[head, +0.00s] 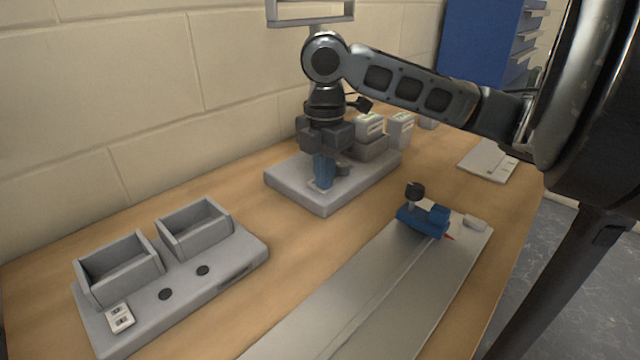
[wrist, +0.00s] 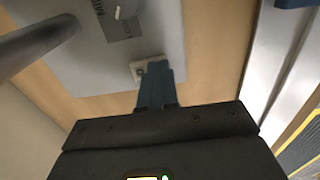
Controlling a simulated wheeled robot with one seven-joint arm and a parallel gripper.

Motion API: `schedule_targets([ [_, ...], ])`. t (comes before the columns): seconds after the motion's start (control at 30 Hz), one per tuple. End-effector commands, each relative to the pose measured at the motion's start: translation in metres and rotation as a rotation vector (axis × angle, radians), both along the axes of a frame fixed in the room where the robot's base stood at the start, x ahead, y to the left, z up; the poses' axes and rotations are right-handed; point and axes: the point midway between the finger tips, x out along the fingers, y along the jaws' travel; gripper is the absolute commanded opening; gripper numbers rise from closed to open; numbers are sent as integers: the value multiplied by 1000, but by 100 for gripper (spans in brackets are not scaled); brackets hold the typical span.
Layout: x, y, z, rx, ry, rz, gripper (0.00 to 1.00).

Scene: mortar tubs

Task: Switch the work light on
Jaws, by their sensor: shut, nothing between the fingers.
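A grey base unit (head: 285,180) stands on the bench below my gripper, and a grey frame (head: 310,22), perhaps the work light's head, rises behind my arm. Whether it is lit cannot be told. My gripper (head: 321,183) points down with its blue fingers shut and empty. The fingertips are at a small pale switch (wrist: 136,71) near the front edge of the base and partly cover it. Whether they touch it, and which way it is set, I cannot tell.
A grey tray unit (head: 215,285) with two open bins and a white switch plate (head: 120,317) is at left. A metal plate (head: 385,290) with a blue clamp (head: 424,219) lies at front right. Pale blocks (head: 369,126) stand behind. Bare wood separates the units.

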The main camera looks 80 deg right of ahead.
Motion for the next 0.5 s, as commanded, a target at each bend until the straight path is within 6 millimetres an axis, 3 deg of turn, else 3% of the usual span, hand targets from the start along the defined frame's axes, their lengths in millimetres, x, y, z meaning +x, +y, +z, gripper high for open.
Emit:
schedule_targets([
  [0.5, 0, 0, 38, 0, -1, 0, 0],
])
